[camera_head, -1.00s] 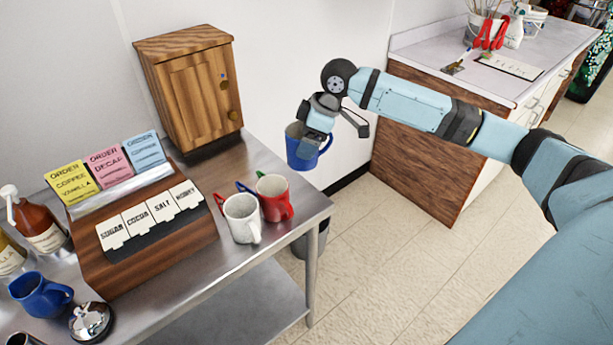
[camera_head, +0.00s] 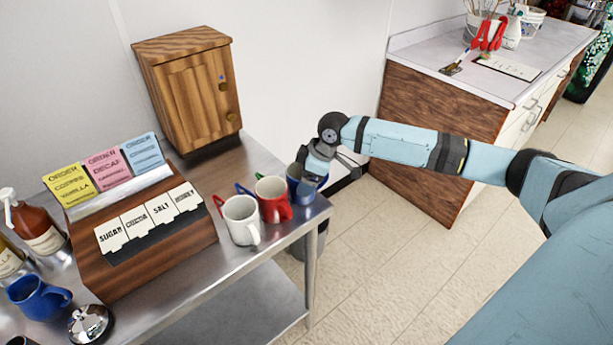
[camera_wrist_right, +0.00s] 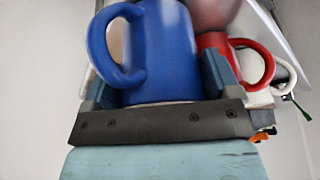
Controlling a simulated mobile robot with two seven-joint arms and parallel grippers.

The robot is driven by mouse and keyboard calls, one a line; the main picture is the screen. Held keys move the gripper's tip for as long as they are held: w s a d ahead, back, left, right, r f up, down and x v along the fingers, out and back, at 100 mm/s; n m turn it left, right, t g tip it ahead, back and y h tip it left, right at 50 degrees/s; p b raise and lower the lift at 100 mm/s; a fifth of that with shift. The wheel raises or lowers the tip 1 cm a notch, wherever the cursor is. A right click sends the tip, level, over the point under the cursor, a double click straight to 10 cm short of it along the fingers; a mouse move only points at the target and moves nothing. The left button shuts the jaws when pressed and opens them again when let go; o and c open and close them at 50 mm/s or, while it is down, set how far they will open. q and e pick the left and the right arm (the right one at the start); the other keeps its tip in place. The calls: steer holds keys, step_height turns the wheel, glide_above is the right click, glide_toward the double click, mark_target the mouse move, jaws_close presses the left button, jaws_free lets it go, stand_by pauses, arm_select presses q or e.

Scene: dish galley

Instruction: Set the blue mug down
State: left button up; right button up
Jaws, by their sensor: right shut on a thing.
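The blue mug (camera_head: 295,192) is at the right end of the steel table in the head view, right beside the red mug. My right gripper (camera_head: 312,176) is shut on it and partly covers it. In the right wrist view the blue mug (camera_wrist_right: 168,50) stands between the two fingers of my right gripper (camera_wrist_right: 162,85), its handle to the left. I cannot tell whether its base touches the table. My left gripper is not in view.
The red mug (camera_head: 273,198) and white mug (camera_head: 241,220) stand left of the blue mug. A wooden card box (camera_head: 150,260) and a small wooden cabinet (camera_head: 187,90) are on the steel table (camera_head: 225,265). Another blue mug (camera_head: 38,297) stands at lower left.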

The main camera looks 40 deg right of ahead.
steer(key=o, duration=1.1)
steer(key=shift+f, duration=0.1)
steer(key=v, duration=1.2)
